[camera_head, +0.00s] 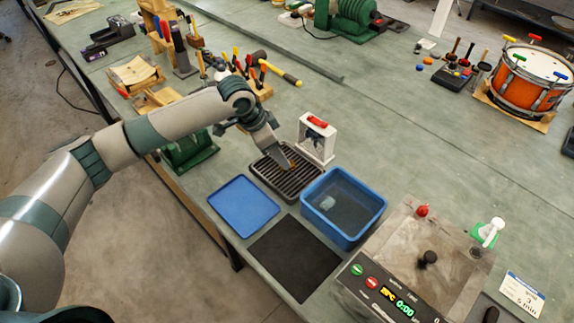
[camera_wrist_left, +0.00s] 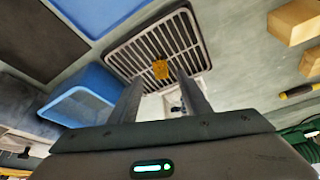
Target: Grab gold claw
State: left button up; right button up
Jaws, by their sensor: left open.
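The gold claw (camera_wrist_left: 160,69) is a small golden piece on the dark slatted rack (camera_wrist_left: 128,52), near the middle of its slats. In the head view only a bit of the claw (camera_head: 293,164) shows beside my fingertips. My left gripper (camera_head: 284,163) reaches down over the rack (camera_head: 268,179) from the left. In the left wrist view its two fingers (camera_wrist_left: 158,84) are spread apart, with the claw just beyond the tips and roughly between them. Nothing is held between the fingers. The exact height of the tips above the claw is hard to tell. My right gripper is not in view.
A blue tray (camera_head: 243,205), a black mat (camera_head: 294,258) and a blue bin (camera_head: 376,207) with liquid lie in front of the rack. A white stand with a red top (camera_head: 317,140) stands behind it. A grey machine (camera_head: 420,262) is at right.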

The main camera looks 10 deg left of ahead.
pick_arm(q)
jog(key=shift+w+d+f+p, duration=0.1)
jog(key=shift+f+p, duration=0.15)
jog(key=shift+p, duration=0.05)
jog(key=p+x, duration=0.1)
jog(key=x, duration=0.2)
jog(key=shift+w+d+f, duration=0.1)
jog(key=shift+f, duration=0.5)
grip_shut()
